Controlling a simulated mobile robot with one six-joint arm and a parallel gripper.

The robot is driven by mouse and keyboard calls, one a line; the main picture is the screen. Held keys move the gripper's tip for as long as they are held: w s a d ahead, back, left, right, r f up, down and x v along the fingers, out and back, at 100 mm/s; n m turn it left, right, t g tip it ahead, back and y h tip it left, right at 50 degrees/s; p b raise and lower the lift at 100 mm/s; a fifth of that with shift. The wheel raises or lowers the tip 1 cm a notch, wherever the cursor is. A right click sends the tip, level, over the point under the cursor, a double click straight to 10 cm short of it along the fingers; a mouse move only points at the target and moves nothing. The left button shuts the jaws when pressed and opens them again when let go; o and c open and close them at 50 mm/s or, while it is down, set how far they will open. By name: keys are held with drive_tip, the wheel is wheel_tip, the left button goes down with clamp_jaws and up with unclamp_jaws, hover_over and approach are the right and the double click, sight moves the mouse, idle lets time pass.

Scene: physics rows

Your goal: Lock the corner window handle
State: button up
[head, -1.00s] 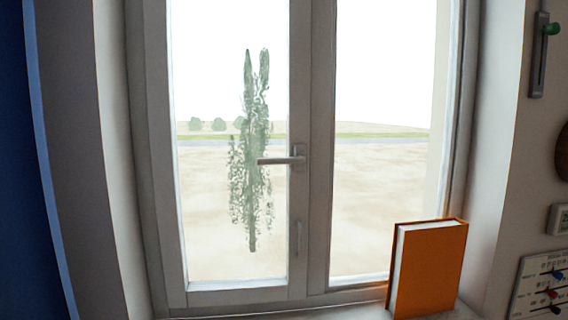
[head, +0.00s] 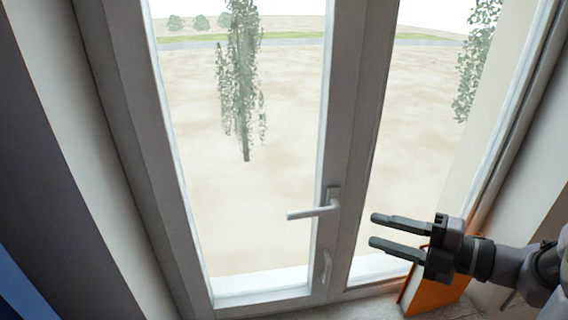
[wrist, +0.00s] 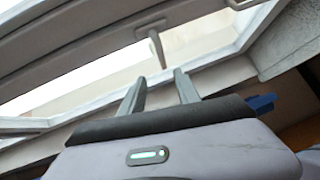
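The window handle (head: 314,210) is a light grey lever on the middle frame of the window. Its lever points left, nearly horizontal, in the head view. In the wrist view the handle (wrist: 156,46) shows beyond the fingertips. My gripper (head: 372,230) is to the right of the handle in the head view, its fingers apart and pointing left. There is a clear gap between the fingertips and the handle in that view. In the wrist view the two fingers (wrist: 160,78) are spread with nothing between them.
An orange book (head: 436,292) stands on the sill (head: 385,306) at the lower right, partly hidden behind my gripper. A smaller pale fitting (head: 325,268) sits on the frame below the handle. The space left of the handle, before the glass, is clear.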

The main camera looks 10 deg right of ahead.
sight(312, 215)
drive_tip(key=x, duration=1.6)
drive_tip(key=shift+a+f, duration=0.1)
drive_tip(key=shift+a, duration=0.35)
clamp_jaws()
